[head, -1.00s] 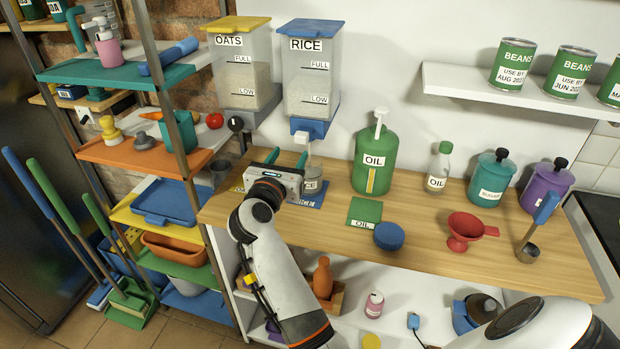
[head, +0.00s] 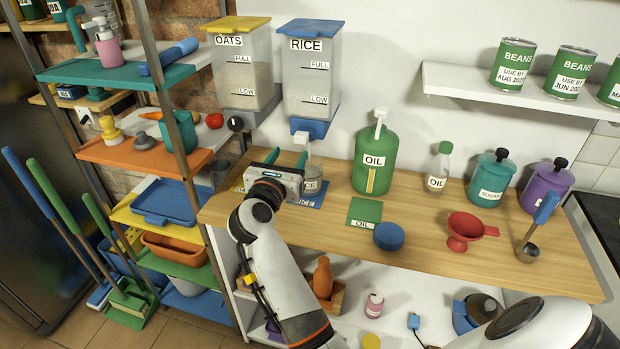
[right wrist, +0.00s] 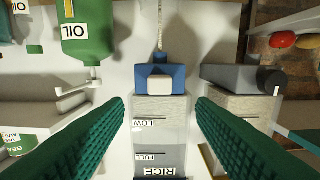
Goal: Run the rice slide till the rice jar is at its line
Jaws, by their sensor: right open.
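The rice dispenser (head: 311,75) hangs on the wall, with RICE, FULL and LOW marks and pale grain inside. Its blue slide (head: 308,127) is at the bottom; the right wrist view shows it upside down, a blue block (right wrist: 145,76) with a pale front. A thin pale streak (right wrist: 160,28), apparently falling rice, runs from it. The clear rice jar (head: 313,174) stands below on a blue RICE mat (head: 308,200); my gripper partly hides it, and I cannot read its line or level. My right gripper (head: 287,157) is open, its green fingers apart, in front of the slide, touching nothing visible.
The oats dispenser (head: 239,75) hangs close on the left, its dark knob (head: 236,124) near my gripper. A green oil jug (head: 376,158) stands right of the jar.

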